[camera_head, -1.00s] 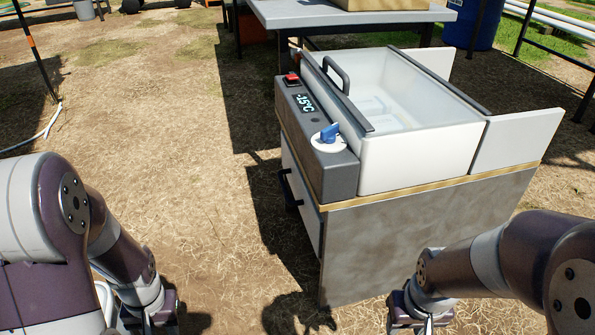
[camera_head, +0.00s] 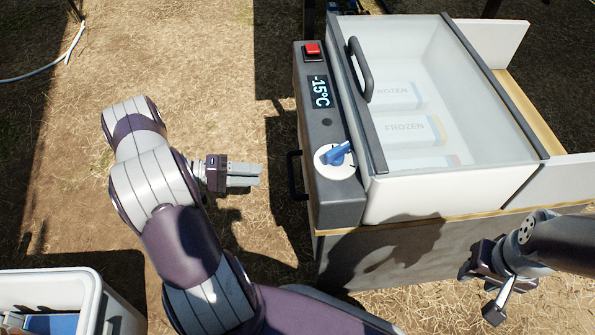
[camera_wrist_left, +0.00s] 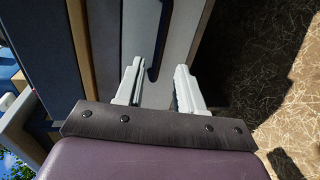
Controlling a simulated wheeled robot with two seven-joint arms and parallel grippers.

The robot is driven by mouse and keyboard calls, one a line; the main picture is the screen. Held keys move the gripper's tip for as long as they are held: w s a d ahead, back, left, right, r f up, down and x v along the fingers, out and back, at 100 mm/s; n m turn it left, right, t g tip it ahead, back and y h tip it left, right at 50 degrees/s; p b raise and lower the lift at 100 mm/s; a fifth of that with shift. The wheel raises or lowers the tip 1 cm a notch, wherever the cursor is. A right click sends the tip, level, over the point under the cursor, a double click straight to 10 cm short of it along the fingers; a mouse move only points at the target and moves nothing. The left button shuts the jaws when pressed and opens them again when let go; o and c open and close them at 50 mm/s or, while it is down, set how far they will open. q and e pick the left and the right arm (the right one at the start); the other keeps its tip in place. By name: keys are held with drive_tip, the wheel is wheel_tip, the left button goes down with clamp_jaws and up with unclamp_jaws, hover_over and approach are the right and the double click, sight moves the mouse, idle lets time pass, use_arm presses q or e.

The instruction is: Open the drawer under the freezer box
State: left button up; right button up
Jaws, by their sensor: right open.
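In the left wrist view the handle (camera_wrist_left: 160,40) runs as a dark bar before a pale panel, ahead of the fingers. My left gripper (camera_head: 257,175) is open and empty, a short gap left of the handle. My right gripper (camera_head: 477,294) is open and empty, in front of the cabinet's near side.
A red switch (camera_head: 312,49) and a white dial with a blue knob (camera_head: 337,154) sit on the control panel above the drawer. Packs labelled FROZEN (camera_head: 410,130) lie inside the box. A white bin (camera_head: 90,300) stands at bottom left. Dry grass left of the cabinet is free.

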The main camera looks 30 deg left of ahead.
sight(291, 175)
use_arm(q)
drive_tip(key=b+x, duration=0.5)
drive_tip(key=x, duration=0.5)
drive_tip(key=shift+w+d+f, duration=0.1)
drive_tip(key=shift+w+d, duration=0.1)
drive_tip(key=shift+w, duration=0.05)
clamp_jaws()
